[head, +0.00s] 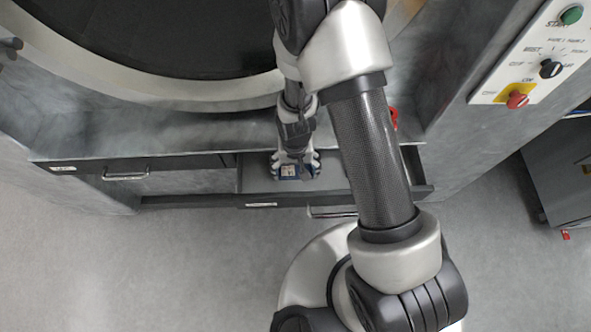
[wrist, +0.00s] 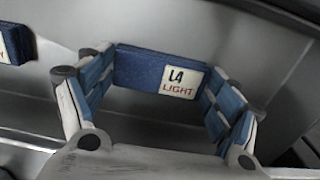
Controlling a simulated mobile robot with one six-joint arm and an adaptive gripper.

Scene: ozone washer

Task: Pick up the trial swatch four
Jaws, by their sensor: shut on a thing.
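The trial swatch four (wrist: 140,68) is a dark blue block with a white label reading "L4 LIGHT". In the wrist view it sits between the fingertips of my gripper (wrist: 162,72), with a finger against each end. My gripper (head: 295,163) is shut on it. In the head view the gripper points down into an open drawer (head: 285,200), and the swatch (head: 289,172) shows small and blue between the fingers. I cannot tell whether the swatch touches the drawer floor.
Another blue swatch (wrist: 14,44) with a white label lies at the left edge of the wrist view. A closed drawer (head: 125,173) is to the left. The washer's large round door (head: 160,85) is above. A control panel (head: 535,60) is at the upper right.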

